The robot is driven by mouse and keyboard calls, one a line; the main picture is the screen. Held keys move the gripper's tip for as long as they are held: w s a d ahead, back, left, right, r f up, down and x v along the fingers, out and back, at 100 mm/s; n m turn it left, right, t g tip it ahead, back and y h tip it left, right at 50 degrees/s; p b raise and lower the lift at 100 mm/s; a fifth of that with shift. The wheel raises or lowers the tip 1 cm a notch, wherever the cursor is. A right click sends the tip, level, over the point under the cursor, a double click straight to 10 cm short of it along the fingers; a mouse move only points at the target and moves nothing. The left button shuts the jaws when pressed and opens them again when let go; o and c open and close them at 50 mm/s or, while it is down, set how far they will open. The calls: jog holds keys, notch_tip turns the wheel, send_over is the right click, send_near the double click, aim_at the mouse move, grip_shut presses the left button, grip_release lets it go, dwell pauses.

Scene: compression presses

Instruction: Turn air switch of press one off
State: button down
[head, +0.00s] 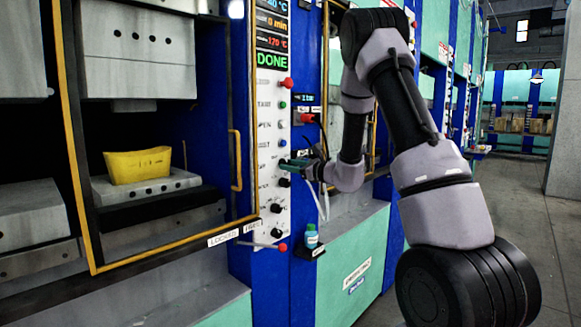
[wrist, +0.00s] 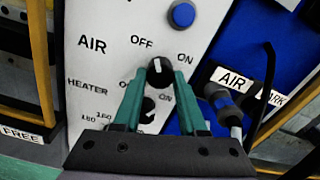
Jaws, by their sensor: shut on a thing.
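The air switch (wrist: 160,76) is a round black knob with a white mark on a white panel, beside the word AIR. OFF is printed up and left of it, ON to its right. The white mark points nearly straight up in the wrist view, closer to OFF than to ON. My gripper (wrist: 159,82) has its two teal fingertips closed on both sides of this knob. In the head view my gripper (head: 292,163) reaches the white control panel (head: 267,105) from the right, and the arm and fingers hide the knob there.
The heater knob (wrist: 148,104) sits just below, partly behind the fingers. A blue button (wrist: 182,14) is above. An open press with a yellow piece (head: 138,165) stands left, with an orange door frame (head: 70,130). A small bottle (head: 311,236) stands below my gripper.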

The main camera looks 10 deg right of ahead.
jog(key=shift+f, duration=0.1)
jog(key=shift+c, duration=2.3)
grip_release()
jog(key=v, duration=1.1)
jog(key=shift+a, duration=0.1)
jog(key=s+a+r+n+g, duration=0.3)
jog(key=s+a+n, duration=0.1)
jog(key=s, duration=0.3)
jog(key=s+a+r+n+g+y, duration=0.1)
jog(key=s+a+r+n+g, duration=0.1)
jog(key=s+a+n+g, duration=0.25)
jog(key=s+a+r+n+g, duration=0.3)
jog(key=s+n, duration=0.2)
jog(key=s, duration=0.3)
jog(key=s+d+r+n+t+h, duration=0.2)
jog(key=s+d+n+t+h, duration=0.1)
jog(key=s+d+n+h, duration=0.5)
jog(key=s+d+h, duration=0.1)
jog(key=s+d, duration=0.1)
jog(key=s, duration=0.1)
jog(key=shift+s+d+r+h, duration=0.25)
jog(key=shift+s+r+h, duration=0.05)
